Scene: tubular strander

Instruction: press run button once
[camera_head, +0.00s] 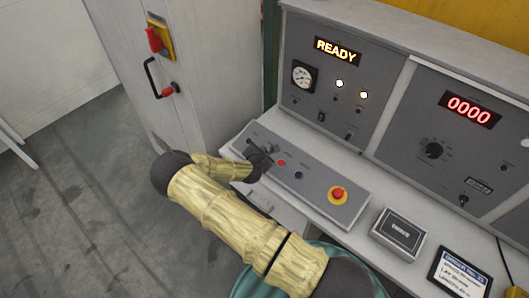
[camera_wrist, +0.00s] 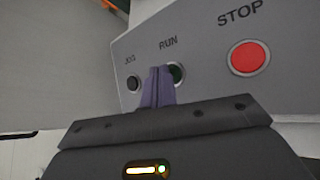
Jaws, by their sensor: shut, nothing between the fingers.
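The run button (camera_wrist: 177,73) is dark green under the label RUN in the wrist view, partly hidden behind my fingertips. My gripper (camera_wrist: 159,75) is shut and empty, its purple-grey fingers pointing at the button's left side. I cannot tell whether the fingertips touch it. In the head view my gripper (camera_head: 262,160) is over the left part of the sloped grey button panel (camera_head: 322,197), and the run button is hidden there. The lit display (camera_head: 337,51) reads READY.
Beside the run button are a black jog button (camera_wrist: 134,82) on the left and a red stop button (camera_wrist: 249,58) on the right. A red emergency knob (camera_head: 338,194) on a yellow ring sits farther right. A grey cabinet (camera_head: 205,70) stands left of the console.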

